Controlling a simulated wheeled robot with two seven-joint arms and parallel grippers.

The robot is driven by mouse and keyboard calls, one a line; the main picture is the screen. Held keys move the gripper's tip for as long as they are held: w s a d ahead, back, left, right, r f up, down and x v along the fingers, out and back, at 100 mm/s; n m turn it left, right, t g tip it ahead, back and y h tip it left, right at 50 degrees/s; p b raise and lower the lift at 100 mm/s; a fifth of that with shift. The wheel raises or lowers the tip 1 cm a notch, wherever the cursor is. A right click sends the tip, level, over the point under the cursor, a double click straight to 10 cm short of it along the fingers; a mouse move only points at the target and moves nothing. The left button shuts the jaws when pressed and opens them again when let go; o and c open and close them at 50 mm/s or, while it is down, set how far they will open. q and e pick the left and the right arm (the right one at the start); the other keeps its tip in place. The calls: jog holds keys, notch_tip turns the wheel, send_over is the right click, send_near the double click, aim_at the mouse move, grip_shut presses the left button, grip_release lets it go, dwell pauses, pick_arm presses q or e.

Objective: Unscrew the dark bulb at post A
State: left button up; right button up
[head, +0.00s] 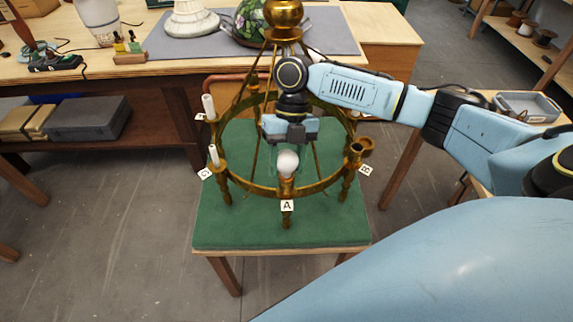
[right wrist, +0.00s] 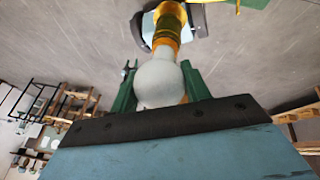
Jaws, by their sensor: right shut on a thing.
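The bulb at post A (head: 288,162) is a whitish-grey globe on the front of the brass ring chandelier (head: 255,190), above the tag marked A (head: 287,205). My right gripper (head: 287,165) comes down from above and is shut on this bulb. In the right wrist view the bulb (right wrist: 158,80) sits between the green fingers (right wrist: 158,88), with the brass socket (right wrist: 167,30) beyond it. The bulb appears to be at its socket; whether its thread is engaged cannot be told. My left gripper is not in view.
The chandelier stands on a green-topped table (head: 215,230). White candle sleeves (head: 208,106) rise at left posts, and an empty brass cup (head: 356,150) is at the right. A workbench (head: 110,75) with a grey mat (head: 165,48) is behind.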

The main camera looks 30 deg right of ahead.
jog(key=n+h, duration=0.1)
jog(key=n, duration=0.2)
jog(key=shift+g+b, duration=0.3)
jog(key=shift+g, duration=0.1)
jog(key=n+h+b, duration=0.1)
jog(key=n, duration=0.2)
jog(key=shift+f, duration=0.15)
jog(key=n+h, duration=0.1)
jog(key=n, duration=0.2)
jog(key=shift+g+h+b, duration=0.3)
jog(key=shift+h+b, duration=0.1)
jog(key=n+b, duration=0.1)
jog(key=b, duration=0.1)
jog(key=shift+f+h+b, duration=0.1)
jog(key=shift+h+b, duration=0.2)
jog(key=shift+b, duration=0.1)
jog(key=shift+n+b, duration=0.5)
jog(key=shift+r, duration=0.25)
